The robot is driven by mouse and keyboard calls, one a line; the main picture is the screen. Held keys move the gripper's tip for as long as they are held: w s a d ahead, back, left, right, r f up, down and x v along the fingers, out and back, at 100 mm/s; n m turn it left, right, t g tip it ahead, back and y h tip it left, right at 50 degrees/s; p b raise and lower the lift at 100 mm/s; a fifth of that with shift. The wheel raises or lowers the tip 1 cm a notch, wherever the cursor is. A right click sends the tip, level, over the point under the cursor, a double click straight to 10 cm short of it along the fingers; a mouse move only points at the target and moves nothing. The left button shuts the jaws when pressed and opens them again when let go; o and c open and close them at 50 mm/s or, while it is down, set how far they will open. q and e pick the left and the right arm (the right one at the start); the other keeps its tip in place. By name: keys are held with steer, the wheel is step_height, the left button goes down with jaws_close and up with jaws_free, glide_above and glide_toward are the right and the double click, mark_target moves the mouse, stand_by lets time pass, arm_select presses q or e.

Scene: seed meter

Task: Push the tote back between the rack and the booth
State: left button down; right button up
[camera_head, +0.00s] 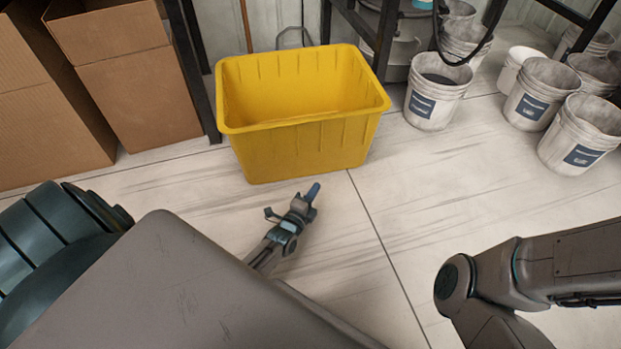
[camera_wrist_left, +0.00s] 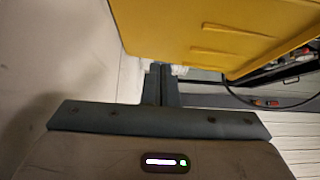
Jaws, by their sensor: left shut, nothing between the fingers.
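The yellow tote (camera_head: 300,150) stands upright and looks empty on the floor, at the upper middle of the head view. Its back part lies near a black upright (camera_head: 197,70) on the left and a black frame leg (camera_head: 384,40) on the right; its front stands out into the open floor. My left gripper (camera_head: 312,192) is shut and empty, just in front of the tote's front wall, with a small gap seen. In the left wrist view the tote's wall (camera_wrist_left: 225,30) fills the upper right, beyond the shut fingers (camera_wrist_left: 160,75). My right gripper is out of view.
Cardboard boxes (camera_head: 130,75) stand left of the tote. A bucket (camera_head: 436,92) stands close to its right, with several more buckets (camera_head: 541,93) farther right. A wall (camera_head: 276,15) lies behind. The floor (camera_head: 400,190) in front is clear.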

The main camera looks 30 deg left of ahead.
arm_select(q)
steer(key=b, duration=0.3)
glide_toward(324, 161)
steer(key=w+d, duration=0.2)
steer(key=w, duration=0.1)
steer(key=shift+w+d+f, duration=0.25)
steer(key=shift+d, duration=0.15)
steer(key=shift+w+a+b, duration=0.65)
steer(key=shift+a+b, duration=0.25)
steer(key=shift+b, duration=0.1)
steer(key=shift+w+a+r+b, duration=0.25)
steer(key=shift+w+a+b, duration=0.3)
steer(key=shift+a, duration=0.1)
steer(key=shift+r, duration=0.1)
